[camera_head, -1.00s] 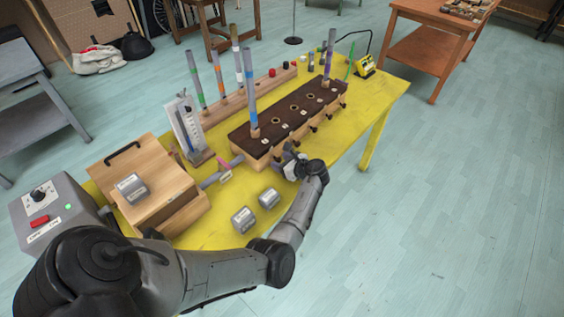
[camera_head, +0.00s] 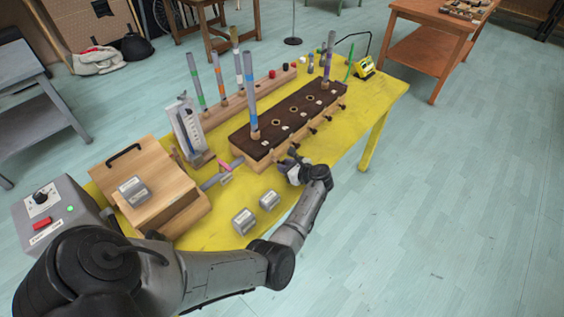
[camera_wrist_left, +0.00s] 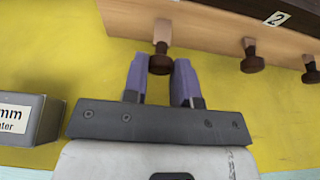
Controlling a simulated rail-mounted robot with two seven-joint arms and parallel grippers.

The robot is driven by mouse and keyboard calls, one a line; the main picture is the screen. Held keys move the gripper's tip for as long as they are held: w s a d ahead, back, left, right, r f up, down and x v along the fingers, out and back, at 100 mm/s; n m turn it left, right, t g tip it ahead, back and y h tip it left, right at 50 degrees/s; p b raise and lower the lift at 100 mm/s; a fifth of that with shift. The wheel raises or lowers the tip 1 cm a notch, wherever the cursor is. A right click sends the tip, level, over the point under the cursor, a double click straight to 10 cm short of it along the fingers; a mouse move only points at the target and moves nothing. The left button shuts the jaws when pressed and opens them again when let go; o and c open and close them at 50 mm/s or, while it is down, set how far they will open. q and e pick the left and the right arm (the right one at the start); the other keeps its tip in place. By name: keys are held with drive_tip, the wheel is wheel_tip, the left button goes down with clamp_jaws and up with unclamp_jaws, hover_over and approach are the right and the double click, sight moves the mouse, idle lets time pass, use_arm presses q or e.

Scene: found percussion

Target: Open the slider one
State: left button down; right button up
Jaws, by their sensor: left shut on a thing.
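The slider block, a long wooden box with a dark perforated top (camera_head: 290,118), lies on the yellow table. Dark knobs stick out of its front. In the left wrist view the slider one knob (camera_wrist_left: 161,62) lies between the fingertips of my left gripper (camera_wrist_left: 161,80). Its pale shaft shows longer than those of the neighbouring knobs (camera_wrist_left: 252,62), so it stands further out. The label "2" is above and right of it. My left gripper also shows in the head view (camera_head: 287,166), shut on the knob at the block's front. My right gripper is not in view.
Two grey weights (camera_head: 244,221) stand on the yellow table (camera_head: 330,150) left of my gripper. A wooden box with a sloped lid (camera_head: 165,190) and a grey control box (camera_head: 48,212) are further left. Tubes stand upright in and behind the block. The floor to the right is clear.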

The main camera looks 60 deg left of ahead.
use_arm(q)
drive_tip(key=shift+w+d+r, duration=0.1)
drive_tip(key=shift+w+d, duration=0.05)
drive_tip(key=shift+d, duration=0.4)
drive_tip(key=c, duration=0.9)
unclamp_jaws()
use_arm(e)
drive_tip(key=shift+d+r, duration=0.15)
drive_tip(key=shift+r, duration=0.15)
use_arm(q)
drive_tip(key=p+v, duration=0.2)
drive_tip(key=v, duration=1.1)
drive_tip(key=shift+d, duration=0.4)
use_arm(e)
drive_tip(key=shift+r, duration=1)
use_arm(q)
drive_tip(key=shift+w+r, duration=0.1)
